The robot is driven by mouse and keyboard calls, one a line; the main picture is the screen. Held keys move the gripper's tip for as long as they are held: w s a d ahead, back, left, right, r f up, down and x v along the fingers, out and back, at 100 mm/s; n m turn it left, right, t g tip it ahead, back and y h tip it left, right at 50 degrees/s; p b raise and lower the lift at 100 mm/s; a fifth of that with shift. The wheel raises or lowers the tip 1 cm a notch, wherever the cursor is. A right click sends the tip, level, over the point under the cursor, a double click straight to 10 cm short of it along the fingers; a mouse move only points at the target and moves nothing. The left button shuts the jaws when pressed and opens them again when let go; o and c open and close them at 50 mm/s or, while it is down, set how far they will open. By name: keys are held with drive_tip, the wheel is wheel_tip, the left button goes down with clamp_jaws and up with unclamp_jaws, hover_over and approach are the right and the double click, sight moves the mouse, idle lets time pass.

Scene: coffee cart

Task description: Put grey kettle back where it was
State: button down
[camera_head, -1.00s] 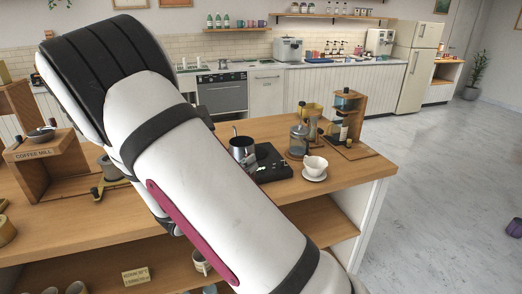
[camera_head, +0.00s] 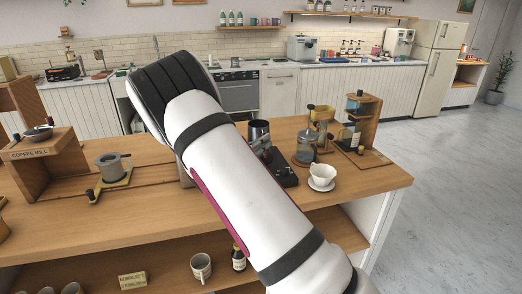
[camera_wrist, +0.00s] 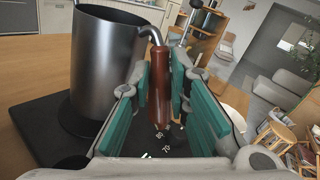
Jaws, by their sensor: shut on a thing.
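The grey kettle (camera_wrist: 105,65) is a metal cylinder with an open top and a brown handle (camera_wrist: 160,95). In the wrist view my gripper (camera_wrist: 161,105) is shut on that handle, with its green pads on both sides. The kettle looks upright over the black base (camera_wrist: 40,140); I cannot tell whether it touches it. In the head view the kettle (camera_head: 259,131) shows behind my arm, and the base (camera_head: 285,175) lies just in front and to the right of it. My arm hides part of both.
A glass press (camera_head: 306,147) and a white cup on a saucer (camera_head: 322,176) stand close to the right of the base. A wooden dripper stand (camera_head: 365,120) is behind them.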

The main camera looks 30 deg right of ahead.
drive_tip(key=shift+w+d+f, duration=0.2)
drive_tip(key=shift+w+f, duration=0.15)
drive_tip(key=shift+f, duration=0.25)
drive_tip(key=shift+w+d+f, duration=0.25)
drive_tip(key=shift+w+f, duration=0.1)
drive_tip(key=shift+f, duration=0.2)
drive_tip(key=shift+w+d+f, duration=0.2)
drive_tip(key=shift+w+f, duration=0.15)
drive_tip(key=shift+f, duration=0.25)
drive_tip(key=shift+f, duration=0.15)
drive_tip(key=c, duration=1.5)
unclamp_jaws()
drive_tip(key=shift+f, duration=0.1)
